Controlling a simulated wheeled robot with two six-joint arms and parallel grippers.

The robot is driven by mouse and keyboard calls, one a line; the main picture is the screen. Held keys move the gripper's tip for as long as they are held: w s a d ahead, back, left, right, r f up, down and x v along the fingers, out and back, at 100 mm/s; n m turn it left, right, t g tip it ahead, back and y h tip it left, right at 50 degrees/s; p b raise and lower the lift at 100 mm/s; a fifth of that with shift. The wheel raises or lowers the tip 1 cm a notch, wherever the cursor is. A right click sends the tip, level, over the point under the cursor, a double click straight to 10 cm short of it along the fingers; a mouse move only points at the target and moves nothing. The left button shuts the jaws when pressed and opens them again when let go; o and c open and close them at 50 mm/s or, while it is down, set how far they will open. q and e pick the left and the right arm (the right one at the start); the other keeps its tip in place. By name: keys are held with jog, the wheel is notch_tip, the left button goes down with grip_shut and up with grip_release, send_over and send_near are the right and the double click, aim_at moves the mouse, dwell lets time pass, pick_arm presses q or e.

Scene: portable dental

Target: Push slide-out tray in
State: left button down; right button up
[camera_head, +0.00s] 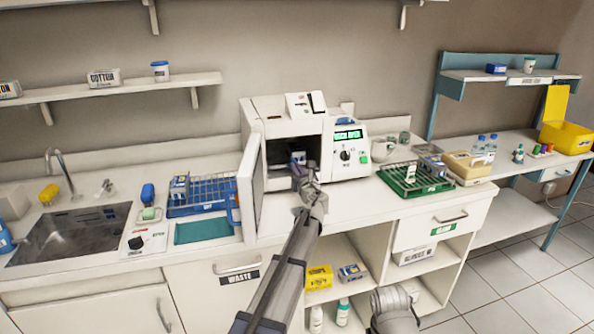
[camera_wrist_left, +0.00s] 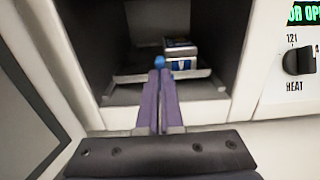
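The slide-out tray (camera_wrist_left: 130,78) is a thin light metal plate inside the open chamber of the white sterilizer (camera_head: 349,160). A blue and white box (camera_wrist_left: 180,50) stands on it, and it also shows in the head view (camera_head: 298,156). My left gripper (camera_head: 299,170) is at the chamber mouth, pointing in. In the left wrist view its purple fingers (camera_wrist_left: 160,75) are together, in front of the tray's front edge. A small blue knob-like thing (camera_wrist_left: 159,62) shows just beyond the tips; I cannot tell whether they touch it. The fingers hide the tray's middle.
The sterilizer's door (camera_head: 250,184) stands open on the left. A blue rack (camera_head: 205,190) is left of it, and a green rack (camera_head: 412,180) is on the counter to the right. A sink (camera_head: 75,235) lies far left. Open shelves are below the counter.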

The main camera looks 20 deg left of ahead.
pick_arm(q)
jog(key=shift+w+a+r, duration=0.1)
jog(key=shift+w+a, duration=0.05)
jog(key=shift+a, duration=0.05)
jog(key=s+d+f+n+g+h+p, duration=0.3)
jog(key=s+d+n, duration=0.5)
jog(key=s, duration=0.7)
jog(key=s+d+f+n+g+h+p, duration=0.3)
jog(key=s+d+n+g, duration=0.4)
jog(key=s, duration=0.9)
jog(key=s+d+f+n+g+h+p, duration=0.2)
jog(key=s+d+f+n+g+p, duration=0.2)
jog(key=s+d+n, duration=0.6)
jog(key=s+f+g, duration=0.1)
jog(key=s, duration=0.4)
jog(key=shift+s+d+f+h, duration=0.2)
jog(key=shift+s+f+h, duration=0.15)
jog(key=shift+s+h, duration=0.05)
pick_arm(e)
notch_tip(320, 180, up, 10)
jog(key=shift+d+r, duration=0.2)
jog(key=shift+d, duration=0.25)
pick_arm(q)
jog(key=shift+a, duration=0.15)
pick_arm(e)
jog(key=shift+s+a, duration=0.1)
